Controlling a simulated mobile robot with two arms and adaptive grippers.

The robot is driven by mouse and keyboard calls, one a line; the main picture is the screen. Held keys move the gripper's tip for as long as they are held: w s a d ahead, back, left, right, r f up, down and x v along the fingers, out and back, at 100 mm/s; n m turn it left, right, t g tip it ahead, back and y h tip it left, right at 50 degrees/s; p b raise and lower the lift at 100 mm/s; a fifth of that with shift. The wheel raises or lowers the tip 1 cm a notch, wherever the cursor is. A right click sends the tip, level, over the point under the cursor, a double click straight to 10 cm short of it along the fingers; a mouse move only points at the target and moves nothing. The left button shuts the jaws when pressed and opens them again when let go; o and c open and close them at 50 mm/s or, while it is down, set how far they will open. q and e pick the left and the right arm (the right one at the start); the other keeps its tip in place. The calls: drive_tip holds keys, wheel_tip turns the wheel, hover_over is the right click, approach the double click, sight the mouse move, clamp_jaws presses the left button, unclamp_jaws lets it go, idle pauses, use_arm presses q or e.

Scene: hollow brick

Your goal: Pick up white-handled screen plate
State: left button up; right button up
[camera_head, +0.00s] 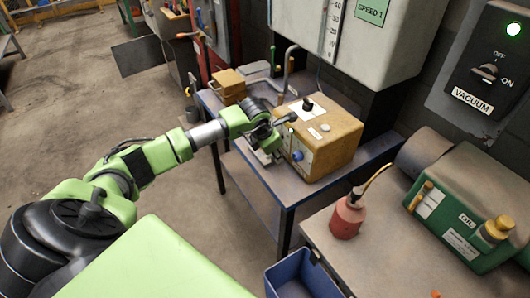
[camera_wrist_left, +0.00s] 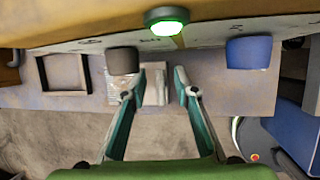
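My left gripper (camera_head: 268,146) is at the front of the yellow-brown control box (camera_head: 334,138), over the blue-framed table. In the left wrist view its two fingers (camera_wrist_left: 154,84) are spread apart with nothing held between them. A light grey, ribbed flat piece (camera_wrist_left: 154,82) lies on the tabletop beyond and between the fingertips. It may be the screen plate; a white handle cannot be made out. A dark square frame (camera_wrist_left: 64,74) lies to its left. My right gripper is not in view.
The box front carries a lit green button (camera_wrist_left: 167,20), a black knob (camera_wrist_left: 123,60) and a blue knob (camera_wrist_left: 249,52), close to the fingers. A red oil can (camera_head: 346,219) and a green container (camera_head: 465,222) stand on the right bench. A blue bin (camera_head: 302,278) is below.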

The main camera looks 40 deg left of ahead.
use_arm(q)
clamp_jaws()
drive_tip(key=shift+r, duration=0.1)
